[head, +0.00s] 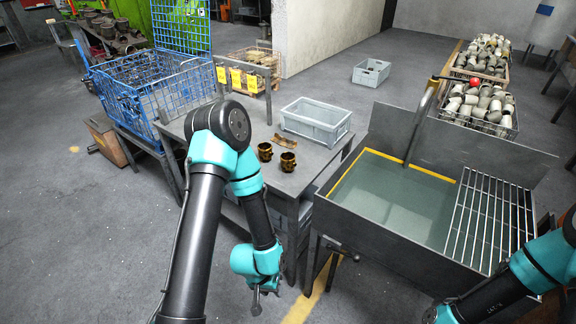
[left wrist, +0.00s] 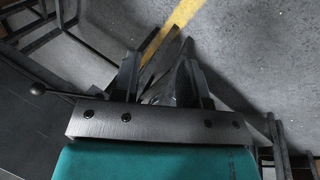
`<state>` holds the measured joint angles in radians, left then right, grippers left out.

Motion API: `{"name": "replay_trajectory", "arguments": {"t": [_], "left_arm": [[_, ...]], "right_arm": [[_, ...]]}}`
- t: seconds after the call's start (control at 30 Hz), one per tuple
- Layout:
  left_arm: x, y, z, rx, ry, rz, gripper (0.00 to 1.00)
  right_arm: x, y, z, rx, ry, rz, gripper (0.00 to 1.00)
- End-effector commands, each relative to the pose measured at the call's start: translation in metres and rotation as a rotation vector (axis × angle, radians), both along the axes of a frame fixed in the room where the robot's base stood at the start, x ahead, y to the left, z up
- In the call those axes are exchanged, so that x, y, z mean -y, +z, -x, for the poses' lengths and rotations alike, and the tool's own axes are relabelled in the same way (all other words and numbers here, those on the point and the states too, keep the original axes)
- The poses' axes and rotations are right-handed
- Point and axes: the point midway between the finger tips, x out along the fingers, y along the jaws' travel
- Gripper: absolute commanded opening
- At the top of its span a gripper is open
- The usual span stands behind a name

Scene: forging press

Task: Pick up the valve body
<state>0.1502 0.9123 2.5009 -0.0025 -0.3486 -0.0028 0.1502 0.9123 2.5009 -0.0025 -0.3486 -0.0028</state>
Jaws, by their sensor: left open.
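Two brass-brown valve bodies stand on the grey metal table (head: 318,158): one valve body (head: 265,152) at the left and another valve body (head: 288,161) nearer the front. A flatter brown part (head: 285,141) lies just behind them. My left gripper (head: 256,303) hangs low in front of the table, below its top and apart from the valve bodies.
A grey crate (head: 316,122) stands at the back of the table. A sink with greenish liquid (head: 392,200) and a metal rack (head: 490,222) is at the right. A blue wire cage (head: 155,92) stands at the left. Table legs are close to my left gripper.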

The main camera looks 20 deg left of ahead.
Motion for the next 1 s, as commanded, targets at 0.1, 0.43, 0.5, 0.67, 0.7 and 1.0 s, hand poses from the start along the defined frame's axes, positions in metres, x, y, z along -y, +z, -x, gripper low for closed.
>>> {"name": "replay_trajectory", "arguments": {"t": [0.1, 0.43, 0.5, 0.67, 0.7, 1.0], "left_arm": [[0.0, 0.0, 0.0, 0.0, 0.0, 0.0, 0.52], [0.0, 0.0, 0.0, 0.0, 0.0, 0.0, 0.83], [0.0, 0.0, 0.0, 0.0, 0.0, 0.0, 0.9], [0.0, 0.0, 0.0, 0.0, 0.0, 0.0, 0.96], [0.0, 0.0, 0.0, 0.0, 0.0, 0.0, 0.96], [0.003, 0.0, -0.018, -0.009, -0.075, 0.005, 0.96]], "right_arm": [[0.0, 0.0, 0.0, 0.0, 0.0, 0.0, 0.56], [0.0, 0.0, 0.0, 0.0, 0.0, 0.0, 0.56], [0.0, 0.0, 0.0, 0.0, 0.0, 0.0, 0.56], [0.0, 0.0, 0.0, 0.0, 0.0, 0.0, 0.56], [0.0, 0.0, 0.0, 0.0, 0.0, 0.0, 0.56], [0.0, 0.0, 0.0, 0.0, 0.0, 0.0, 0.56]]}}
